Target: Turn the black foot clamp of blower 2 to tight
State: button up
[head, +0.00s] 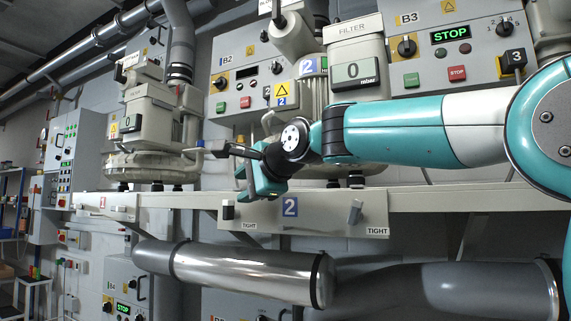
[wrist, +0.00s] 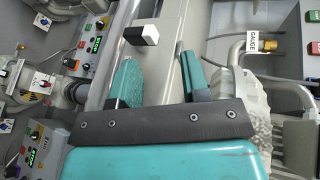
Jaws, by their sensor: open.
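The black foot clamp (head: 228,211) is a small upright handle on the left part of the pale rail panel marked with a blue 2 (head: 290,206). A TIGHT label (head: 249,225) is below and to its right. My gripper (head: 243,182) is open and empty, a little above and to the right of the clamp in the head view. In the wrist view a black block with a white end face (wrist: 140,35) shows beyond my open fingers (wrist: 160,78), apart from them; it looks like this clamp. A grey clamp (head: 354,212) leans on the right of the same panel.
Blower 1 (head: 150,125) stands to the left. A large metal pipe (head: 240,270) runs below the rail. The space in front of the panel looks clear.

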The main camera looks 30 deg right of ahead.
jog(key=b+v, duration=0.2)
jog(key=v, duration=1)
jog(key=shift+s+f, duration=0.3)
jog(key=shift+s, duration=0.1)
dwell(0.3)
jog(key=shift+a+p, duration=0.15)
jog(key=shift+p, duration=0.25)
